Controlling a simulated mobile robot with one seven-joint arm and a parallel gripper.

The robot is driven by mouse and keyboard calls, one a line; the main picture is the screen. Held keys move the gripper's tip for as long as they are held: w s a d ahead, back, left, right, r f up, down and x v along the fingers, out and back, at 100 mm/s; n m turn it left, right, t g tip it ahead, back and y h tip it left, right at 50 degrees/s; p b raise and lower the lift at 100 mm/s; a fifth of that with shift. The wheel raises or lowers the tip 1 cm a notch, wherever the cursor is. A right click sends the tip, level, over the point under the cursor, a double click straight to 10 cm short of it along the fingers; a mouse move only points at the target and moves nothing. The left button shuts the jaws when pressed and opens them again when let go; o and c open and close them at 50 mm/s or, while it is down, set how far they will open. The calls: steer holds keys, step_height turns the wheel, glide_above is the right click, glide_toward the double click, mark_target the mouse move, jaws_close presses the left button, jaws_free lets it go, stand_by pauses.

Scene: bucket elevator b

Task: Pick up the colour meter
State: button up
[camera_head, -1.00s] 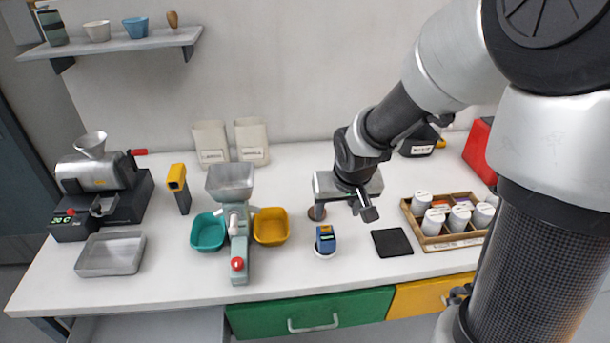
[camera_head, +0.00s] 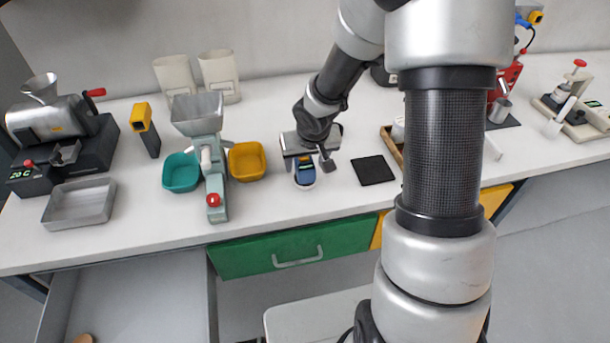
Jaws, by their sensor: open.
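A small blue handheld device with a dark screen, which I take as the colour meter (camera_head: 305,172), stands on a white round base on the white bench, left of a black square mat (camera_head: 373,170). My gripper (camera_head: 308,164) is open, with one finger on each side of the device's upper part. The gripper body hides the top of the device. I cannot tell whether the fingers touch it.
A hand mill (camera_head: 207,150) with a teal bin (camera_head: 182,173) and a yellow bin (camera_head: 247,161) stands left. A wooden tray (camera_head: 390,142) is mostly behind my arm. A yellow-and-grey handheld device (camera_head: 146,128) stands further left. Bench between device and front edge is clear.

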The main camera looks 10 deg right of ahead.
steer(key=shift+x, duration=1.05)
